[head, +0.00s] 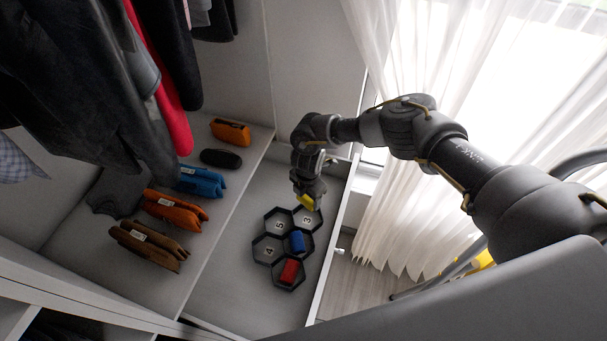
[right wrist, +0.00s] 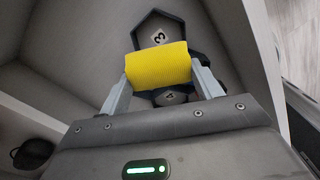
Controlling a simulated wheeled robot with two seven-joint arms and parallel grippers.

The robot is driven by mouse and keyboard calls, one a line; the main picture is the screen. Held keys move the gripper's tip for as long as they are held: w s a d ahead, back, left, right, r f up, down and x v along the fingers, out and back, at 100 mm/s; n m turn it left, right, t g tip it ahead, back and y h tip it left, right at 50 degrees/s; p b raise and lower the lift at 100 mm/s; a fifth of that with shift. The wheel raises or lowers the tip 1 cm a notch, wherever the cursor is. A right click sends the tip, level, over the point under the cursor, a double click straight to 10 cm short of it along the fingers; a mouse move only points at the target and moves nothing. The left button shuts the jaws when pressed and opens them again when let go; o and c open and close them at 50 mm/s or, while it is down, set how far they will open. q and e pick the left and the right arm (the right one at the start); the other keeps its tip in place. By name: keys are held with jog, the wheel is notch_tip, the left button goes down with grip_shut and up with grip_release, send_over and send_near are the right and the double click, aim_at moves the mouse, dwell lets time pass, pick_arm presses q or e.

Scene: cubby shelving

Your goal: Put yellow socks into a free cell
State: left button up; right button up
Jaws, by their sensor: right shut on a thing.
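My right gripper (head: 307,196) is shut on the yellow socks (head: 306,202), a small rolled bundle. In the right wrist view the yellow socks (right wrist: 158,65) sit between the two fingers. They are above the black hexagonal organizer (head: 265,236), close to the cell marked 3 (head: 308,220). I cannot tell how high above it they are. Cell 3 shows empty, as do the cell marked 5 (head: 279,224) and the cell marked 4 (head: 268,251). Blue socks (head: 297,241) lie in one cell and red socks (head: 289,270) in another. My left gripper is not in view.
The organizer stands in a drawer with a raised white front edge (head: 333,240). The shelf on the left holds folded orange (head: 176,211), blue (head: 201,181) and brown (head: 150,245) items, a black case (head: 221,158) and an orange case (head: 230,132). Clothes hang above.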

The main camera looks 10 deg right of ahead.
jog(key=shift+d+f+m, duration=0.1)
jog(key=shift+d+m, duration=0.05)
jog(key=shift+m, duration=0.15)
jog(key=shift+a+f, duration=0.1)
jog(key=shift+a, duration=0.1)
jog(key=shift+f+b, duration=4.15)
jog(key=shift+f, duration=0.45)
jog(key=o, duration=1)
jog(key=shift+o, duration=0.2)
notch_tip(320, 180, up, 11)
jog(key=shift+f, duration=0.1)
